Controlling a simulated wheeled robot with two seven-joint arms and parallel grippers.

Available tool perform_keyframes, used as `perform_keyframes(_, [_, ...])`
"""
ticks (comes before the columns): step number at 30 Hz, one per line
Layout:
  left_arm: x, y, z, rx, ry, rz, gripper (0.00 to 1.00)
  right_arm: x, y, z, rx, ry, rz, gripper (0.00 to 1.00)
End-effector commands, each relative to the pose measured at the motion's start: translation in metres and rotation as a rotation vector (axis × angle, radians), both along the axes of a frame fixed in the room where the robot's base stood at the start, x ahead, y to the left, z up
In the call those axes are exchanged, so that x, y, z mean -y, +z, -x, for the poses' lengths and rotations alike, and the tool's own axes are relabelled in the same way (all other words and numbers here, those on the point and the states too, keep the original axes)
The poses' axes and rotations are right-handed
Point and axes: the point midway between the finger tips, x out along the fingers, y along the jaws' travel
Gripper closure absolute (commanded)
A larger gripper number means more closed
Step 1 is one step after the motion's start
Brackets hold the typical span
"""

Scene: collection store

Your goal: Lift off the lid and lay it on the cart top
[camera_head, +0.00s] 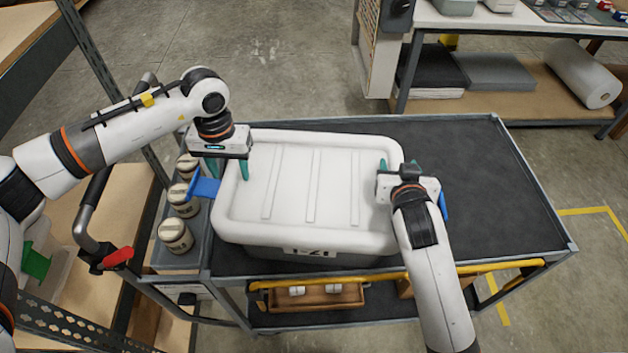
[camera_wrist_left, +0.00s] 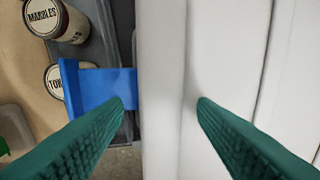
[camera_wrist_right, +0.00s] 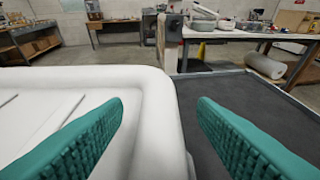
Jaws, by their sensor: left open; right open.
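A white ribbed lid (camera_head: 290,190) with a raised rim sits on a grey crate (camera_head: 320,258) marked with a label, on the dark cart top (camera_head: 480,170). Blue latches stick out at the crate's left (camera_head: 204,187) and right (camera_head: 443,205) ends. My left gripper (camera_head: 220,172) is open at the lid's left rim, its fingers on either side of the rim. In the left wrist view the rim (camera_wrist_left: 165,100) lies between the green fingers. My right gripper (camera_head: 398,166) is open at the lid's right rim; the right wrist view shows that rim (camera_wrist_right: 160,125) between its fingers.
The cart top right of the crate is bare. Several labelled tins (camera_head: 176,235) stand in a side tray at the cart's left. A brown box (camera_head: 310,295) is on the lower shelf. A workbench (camera_head: 510,18) stands behind.

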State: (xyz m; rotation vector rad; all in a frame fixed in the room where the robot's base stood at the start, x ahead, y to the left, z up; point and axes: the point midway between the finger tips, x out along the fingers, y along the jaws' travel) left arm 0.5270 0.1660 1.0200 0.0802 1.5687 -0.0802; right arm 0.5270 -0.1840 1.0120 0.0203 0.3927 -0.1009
Motion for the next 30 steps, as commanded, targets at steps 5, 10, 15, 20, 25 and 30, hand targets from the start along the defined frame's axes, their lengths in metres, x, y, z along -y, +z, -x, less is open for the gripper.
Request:
perform_keyframes(5, [0.0, 0.0, 0.0, 0.0, 0.0, 0.0, 0.57, 0.0, 0.0, 0.0, 0.0, 0.0, 0.0, 0.57])
perform_keyframes(10, [0.0, 0.0, 0.0, 0.0, 0.0, 0.0, 0.85, 0.0, 0.0, 0.0, 0.0, 0.0, 0.0, 0.85])
perform_keyframes(15, [0.0, 0.001, 0.0, 0.0, 0.0, 0.0, 1.0, 0.0, 0.0, 0.0, 0.001, 0.0, 0.0, 1.0])
perform_keyframes(20, [0.0, 0.001, 0.0, 0.001, 0.0, 0.0, 1.0, 0.0, 0.001, 0.0, 0.002, 0.0, 0.0, 1.0])
perform_keyframes(25, [0.0, 0.008, 0.0, 0.001, 0.001, 0.0, 1.0, 0.0, 0.008, 0.0, 0.002, 0.0, 0.001, 1.0])
perform_keyframes(30, [0.0, 0.024, 0.0, 0.001, 0.001, 0.001, 1.0, 0.0, 0.024, 0.0, 0.002, 0.001, 0.001, 1.0])
